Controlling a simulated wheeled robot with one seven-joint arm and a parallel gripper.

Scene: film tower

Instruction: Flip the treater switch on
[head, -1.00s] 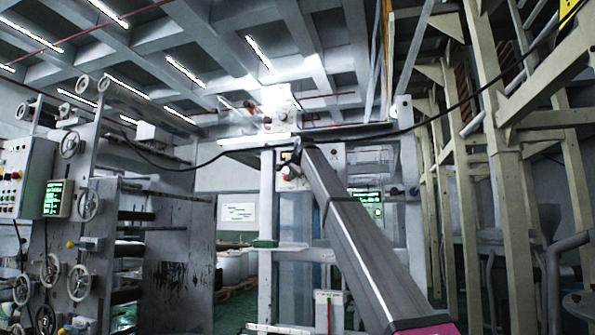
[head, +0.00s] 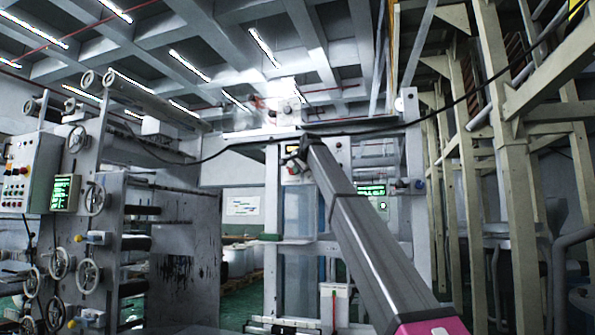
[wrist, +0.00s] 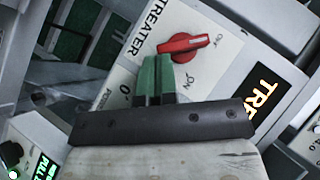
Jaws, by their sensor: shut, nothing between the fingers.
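The treater panel (wrist: 175,18) fills the upper middle of the wrist view, tilted, with the word TREATER beside its switch. The red treater switch (wrist: 183,43) is a rotary handle; its white-marked end points right, near the OFF label. The ON label (wrist: 190,80) is below it. My gripper (wrist: 157,60) has green fingers, shut and empty, just below and left of the switch. They appear close to the handle, but contact cannot be told. In the head view, my arm reaches up to the machine, and the gripper is too small to make out there.
A lit display (wrist: 262,97) is right of the switch, and a green-lit screen (wrist: 42,168) is at lower left. In the head view, a machine with handwheels (head: 94,198) stands left and cream posts (head: 505,160) stand right. A black cable (head: 400,130) crosses above my arm.

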